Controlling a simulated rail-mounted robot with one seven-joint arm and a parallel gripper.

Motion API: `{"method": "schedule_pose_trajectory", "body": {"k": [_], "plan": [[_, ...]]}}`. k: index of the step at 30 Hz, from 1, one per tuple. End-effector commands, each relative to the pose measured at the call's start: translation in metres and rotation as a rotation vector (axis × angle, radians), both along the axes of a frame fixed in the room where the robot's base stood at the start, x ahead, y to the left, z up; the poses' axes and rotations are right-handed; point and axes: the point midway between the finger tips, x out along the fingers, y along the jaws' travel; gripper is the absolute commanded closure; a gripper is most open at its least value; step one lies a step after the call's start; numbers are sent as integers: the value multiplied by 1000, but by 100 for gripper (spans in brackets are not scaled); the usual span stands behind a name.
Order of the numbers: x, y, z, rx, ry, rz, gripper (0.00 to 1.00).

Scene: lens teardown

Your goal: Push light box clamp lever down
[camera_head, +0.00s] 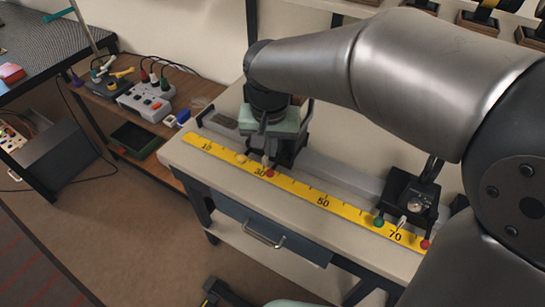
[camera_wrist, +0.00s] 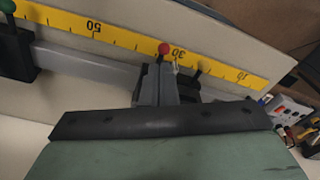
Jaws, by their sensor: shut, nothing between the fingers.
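A lever with a red ball knob (camera_head: 270,173) stands by the yellow scale near the 30 mark; the knob also shows in the wrist view (camera_wrist: 163,48). My gripper (camera_head: 267,158) is over the left part of the rail, pointing down close to this lever. In the wrist view its grey fingers (camera_wrist: 162,78) are shut and empty, just below the red knob in the picture. I cannot tell whether they touch the lever. A dark mount behind is mostly hidden by my gripper. A black box (camera_head: 410,196) sits on the rail near 70, with green and red knobs; which unit is the light box is unclear.
The yellow scale (camera_head: 322,201) runs along the bench front, beside the grey rail (camera_head: 345,178). A side shelf at left holds a grey switch box (camera_head: 145,101) and coloured plugs. A drawer handle (camera_head: 265,236) juts out below the bench top.

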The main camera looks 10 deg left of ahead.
Motion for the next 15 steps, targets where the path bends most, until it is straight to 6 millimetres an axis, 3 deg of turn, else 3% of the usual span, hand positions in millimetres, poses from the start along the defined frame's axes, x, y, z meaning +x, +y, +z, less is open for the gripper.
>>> {"method": "schedule_pose_trajectory", "body": {"k": [6,15], "plan": [[-4,0,53,2,-4,-1,100],[-9,-1,90,1,0,1,100]]}}
